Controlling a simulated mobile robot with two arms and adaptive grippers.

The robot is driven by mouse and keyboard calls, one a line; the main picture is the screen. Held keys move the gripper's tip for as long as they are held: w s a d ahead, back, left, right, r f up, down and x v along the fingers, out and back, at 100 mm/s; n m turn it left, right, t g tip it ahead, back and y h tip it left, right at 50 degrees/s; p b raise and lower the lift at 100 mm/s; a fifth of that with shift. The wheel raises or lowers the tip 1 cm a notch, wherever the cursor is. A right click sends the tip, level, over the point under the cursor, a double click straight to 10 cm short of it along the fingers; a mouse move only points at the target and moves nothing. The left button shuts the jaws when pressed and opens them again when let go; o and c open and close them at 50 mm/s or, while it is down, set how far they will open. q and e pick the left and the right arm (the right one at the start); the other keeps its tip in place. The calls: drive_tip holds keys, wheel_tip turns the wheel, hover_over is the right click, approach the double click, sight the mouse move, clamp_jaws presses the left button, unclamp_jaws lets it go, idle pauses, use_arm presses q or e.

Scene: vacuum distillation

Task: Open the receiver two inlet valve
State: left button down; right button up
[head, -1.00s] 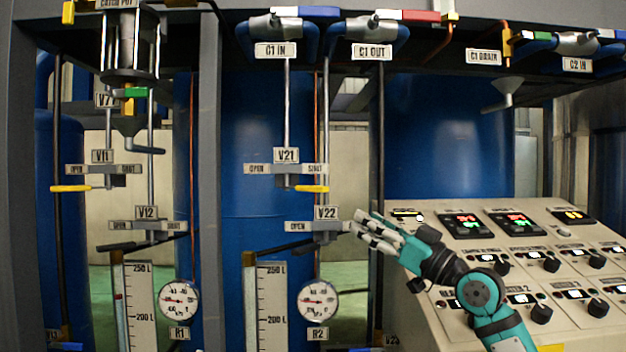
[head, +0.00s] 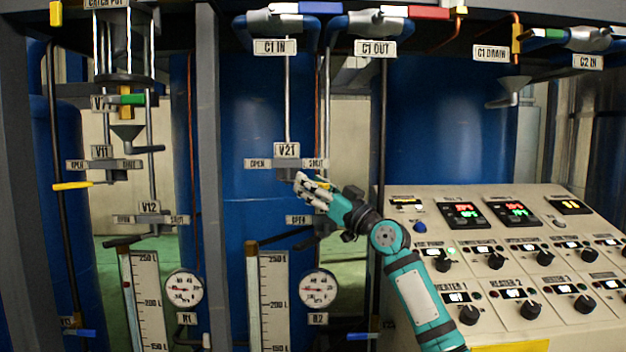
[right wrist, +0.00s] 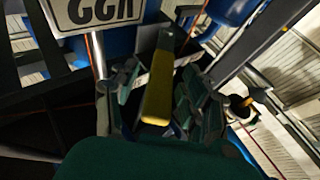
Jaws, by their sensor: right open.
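The V21 valve (head: 287,164) hangs on a vertical pipe below its V21 tag (head: 287,149), between an OPEN plate (head: 258,164) on the left and a SHUT plate on the right. In the head view its yellow handle is hidden by my right gripper (head: 308,188), which is at the valve's lower right. In the right wrist view a yellow handle (right wrist: 158,85) lies between the spread fingers of my right gripper (right wrist: 165,105). The gripper is open; I cannot tell whether a finger touches the handle. My left gripper is not in view.
The V22 valve sits just below, partly covered by my right arm; an upside-down V22 tag (right wrist: 98,12) shows in the wrist view. A gauge (head: 318,288) and a level scale (head: 273,300) stand below. The control panel (head: 500,235) is at right.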

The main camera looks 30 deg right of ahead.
clamp_jaws()
idle(0.3)
idle(0.3)
